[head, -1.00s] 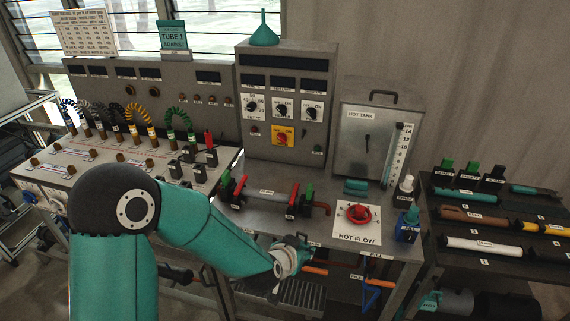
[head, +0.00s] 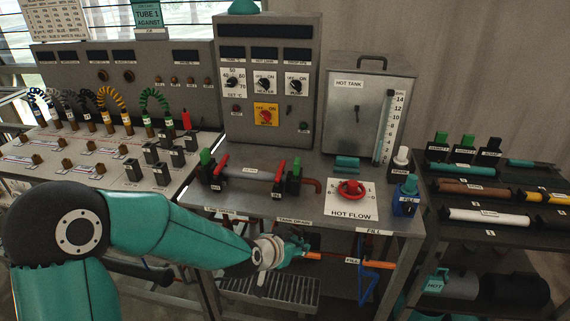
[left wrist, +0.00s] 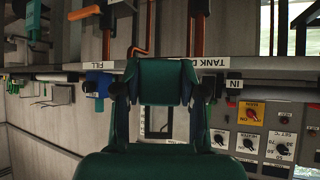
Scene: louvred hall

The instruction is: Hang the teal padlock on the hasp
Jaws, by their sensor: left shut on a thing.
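My left gripper (head: 291,250) is just below the bench's front edge, under the tank drain label. It is shut on a teal block, which appears to be the teal padlock (left wrist: 163,82); in the left wrist view the block sits between the two dark green fingers (left wrist: 163,100). In the head view the padlock cannot be told apart from the teal fingers. I cannot make out the hasp in either view. My right gripper is not in view.
An orange pipe or lever (head: 328,257) lies right beside the gripper, with a blue one (head: 366,282) farther right. The steel bench (head: 225,203) carries a red-handled pipe and the hot flow dial (head: 351,190). A slatted shelf (head: 290,290) is below.

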